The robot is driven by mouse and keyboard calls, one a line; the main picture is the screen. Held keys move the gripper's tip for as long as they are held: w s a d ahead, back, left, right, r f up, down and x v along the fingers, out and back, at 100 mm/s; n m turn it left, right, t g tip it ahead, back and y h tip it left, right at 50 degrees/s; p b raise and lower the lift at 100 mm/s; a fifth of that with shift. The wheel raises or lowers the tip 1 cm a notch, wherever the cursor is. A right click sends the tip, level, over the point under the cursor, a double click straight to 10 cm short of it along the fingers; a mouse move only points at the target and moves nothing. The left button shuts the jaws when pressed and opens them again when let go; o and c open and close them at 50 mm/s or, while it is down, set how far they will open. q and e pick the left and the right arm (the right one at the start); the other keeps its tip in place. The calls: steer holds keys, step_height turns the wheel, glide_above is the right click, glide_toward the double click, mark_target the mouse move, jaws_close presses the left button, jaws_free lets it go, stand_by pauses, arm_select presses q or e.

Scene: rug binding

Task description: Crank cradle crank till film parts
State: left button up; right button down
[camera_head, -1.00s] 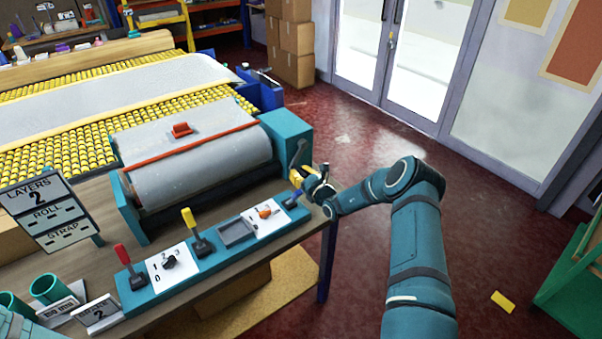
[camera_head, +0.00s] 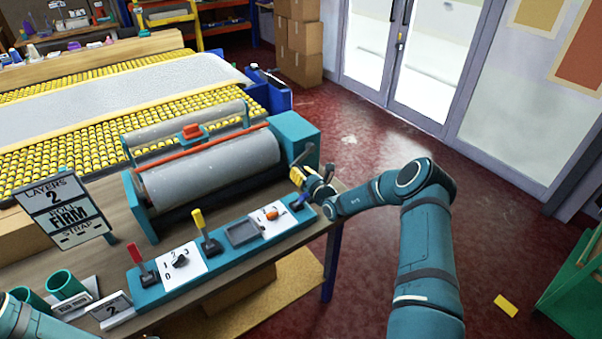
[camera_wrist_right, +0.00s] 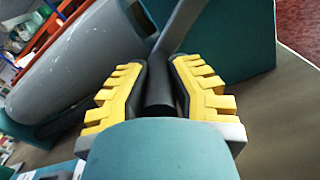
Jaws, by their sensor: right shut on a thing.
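The cradle (camera_head: 297,132) stands on the bench with a thick grey roll (camera_head: 215,170) lying in it. A thinner grey roller (camera_head: 160,133) lies behind, with an open gap between the two. A red bar (camera_head: 167,156) runs along the back of the thick roll. The crank (camera_head: 303,154) is on the cradle's right end. My right gripper (camera_head: 308,180) is shut on its black handle (camera_wrist_right: 158,95), which shows between the yellow fingers in the right wrist view; the grey crank arm (camera_wrist_right: 181,27) runs up from there. My left gripper is out of view.
A control strip (camera_head: 222,239) with red and yellow levers and dials runs along the bench front. A sign (camera_head: 62,210) reads layers 2, roll FIRM, strap blank. Green cups (camera_head: 66,284) stand front left. The yellow roller bed (camera_head: 60,151) carries a pale sheet (camera_head: 130,90).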

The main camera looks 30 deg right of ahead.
steer(key=shift+a, duration=0.25)
steer(key=c, duration=0.8)
jaws_free()
steer(key=shift+w+d, duration=0.1)
steer(key=shift+o, duration=0.2)
steer(key=shift+d+r, duration=0.1)
steer(key=shift+r, duration=0.1)
step_height(320, 180, up, 10)
steer(key=shift+f, duration=0.15)
stand_by(0.4)
